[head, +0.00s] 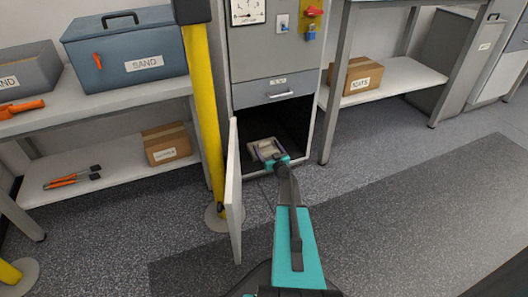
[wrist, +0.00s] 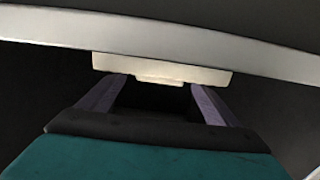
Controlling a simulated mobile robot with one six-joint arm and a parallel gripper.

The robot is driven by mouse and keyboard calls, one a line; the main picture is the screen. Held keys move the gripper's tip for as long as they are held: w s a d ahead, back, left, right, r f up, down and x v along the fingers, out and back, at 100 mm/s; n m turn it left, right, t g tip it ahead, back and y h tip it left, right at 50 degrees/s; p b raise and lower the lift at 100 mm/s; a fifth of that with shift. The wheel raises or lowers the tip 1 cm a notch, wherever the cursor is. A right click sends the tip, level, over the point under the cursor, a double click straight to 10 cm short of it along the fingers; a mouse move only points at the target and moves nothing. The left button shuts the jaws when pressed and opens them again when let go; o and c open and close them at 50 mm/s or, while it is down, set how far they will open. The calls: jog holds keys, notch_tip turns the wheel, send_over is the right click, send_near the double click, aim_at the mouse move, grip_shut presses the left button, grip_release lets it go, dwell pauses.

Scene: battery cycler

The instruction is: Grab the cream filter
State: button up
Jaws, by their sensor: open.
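The cream filter (head: 265,147) sits low inside the open bottom compartment of the grey cabinet (head: 271,62). My gripper (head: 267,154) reaches into that compartment from the front, at the filter. In the wrist view the filter (wrist: 160,67) is a pale flat block with a small lip, just ahead of my gripper (wrist: 154,86). The two purple-grey fingers are apart, one toward each side of the filter's front. Their tips are close to it; I cannot tell whether they touch it. The filter's rear is hidden.
The white cabinet door (head: 234,190) stands open left of my arm, beside a yellow post (head: 205,110). A closed drawer (head: 275,90) is above the compartment. A light grey bar (wrist: 200,35) crosses the wrist view. Shelves flank the cabinet; floor to the right is clear.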

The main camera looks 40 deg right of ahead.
aim_at(266, 149)
jog(key=shift+w+d, duration=0.2)
jog(key=shift+w, duration=0.15)
dwell(0.3)
jog(key=c, duration=1.3)
jog(key=shift+r, duration=0.15)
jog(key=shift+c, duration=0.2)
notch_tip(266, 149, up, 18)
jog(key=p, duration=0.7)
jog(key=shift+p, duration=0.35)
